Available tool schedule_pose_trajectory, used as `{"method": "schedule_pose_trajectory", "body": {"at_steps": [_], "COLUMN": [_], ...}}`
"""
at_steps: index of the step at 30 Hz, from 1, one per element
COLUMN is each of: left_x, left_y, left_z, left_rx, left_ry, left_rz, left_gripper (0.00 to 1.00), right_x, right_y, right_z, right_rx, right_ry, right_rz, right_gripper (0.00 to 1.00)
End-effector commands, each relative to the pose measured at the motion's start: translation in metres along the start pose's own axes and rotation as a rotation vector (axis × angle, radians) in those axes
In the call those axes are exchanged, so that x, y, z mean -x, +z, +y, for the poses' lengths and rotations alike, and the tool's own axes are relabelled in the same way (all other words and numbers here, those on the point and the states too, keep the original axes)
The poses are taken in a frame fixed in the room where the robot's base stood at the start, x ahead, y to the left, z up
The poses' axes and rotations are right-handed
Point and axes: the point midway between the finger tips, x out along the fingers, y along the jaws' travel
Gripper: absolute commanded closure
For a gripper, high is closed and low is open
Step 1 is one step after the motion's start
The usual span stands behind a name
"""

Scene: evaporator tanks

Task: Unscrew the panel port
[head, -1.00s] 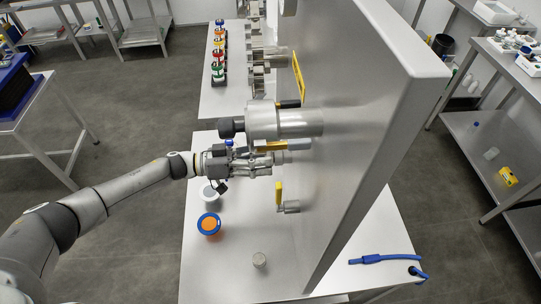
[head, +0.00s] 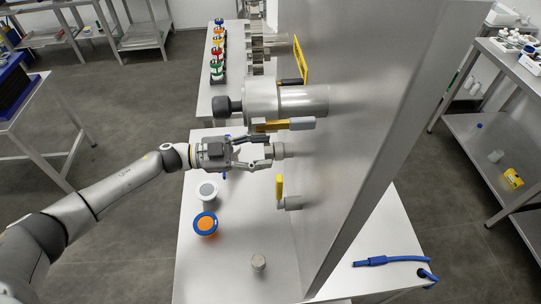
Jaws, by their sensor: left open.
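The metal panel (head: 345,140) stands upright on the white table. A short grey cylindrical port (head: 280,150) sticks out of its left face, below the large metal cylinder. My left gripper (head: 266,152) comes in from the left at the port's outer end. Its fingers are spread, with a gap between them. Whether the fingertips touch the port is unclear. A lower port with a yellow handle (head: 280,187) sits on the same face. My right gripper is not in view.
A large metal cylinder (head: 262,100) and a yellow-handled valve (head: 272,126) lie just above my gripper. On the table (head: 225,265) stand a grey-topped jar (head: 208,190), an orange-and-blue one (head: 205,224) and a small metal cylinder (head: 259,263). A blue hose (head: 385,261) lies right.

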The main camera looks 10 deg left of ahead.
Motion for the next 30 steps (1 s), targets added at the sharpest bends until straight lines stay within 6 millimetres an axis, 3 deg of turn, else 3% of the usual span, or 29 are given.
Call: {"method": "schedule_pose_trajectory", "body": {"at_steps": [1, 8, 18, 26, 30], "left_x": [0.000, 0.000, 0.000, 0.000, 0.000], "left_y": [0.003, 0.000, 0.001, -0.002, 0.001], "left_z": [0.002, 0.000, 0.001, -0.001, 0.001], "left_rx": [-0.044, -0.146, -0.488, -0.590, -0.701], "left_ry": [0.001, 0.000, 0.000, -0.001, -0.002], "left_rz": [0.002, 0.002, 0.002, 0.001, 0.001], "left_gripper": [0.53, 0.53, 0.53, 0.53, 0.53], "right_x": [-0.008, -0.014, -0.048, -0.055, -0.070], "right_y": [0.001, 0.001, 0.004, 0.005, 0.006], "right_z": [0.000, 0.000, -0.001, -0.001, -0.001], "right_rx": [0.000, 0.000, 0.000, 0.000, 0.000], "right_ry": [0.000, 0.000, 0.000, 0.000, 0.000], "right_rz": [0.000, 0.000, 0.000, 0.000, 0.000], "right_gripper": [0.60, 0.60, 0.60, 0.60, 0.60]}}
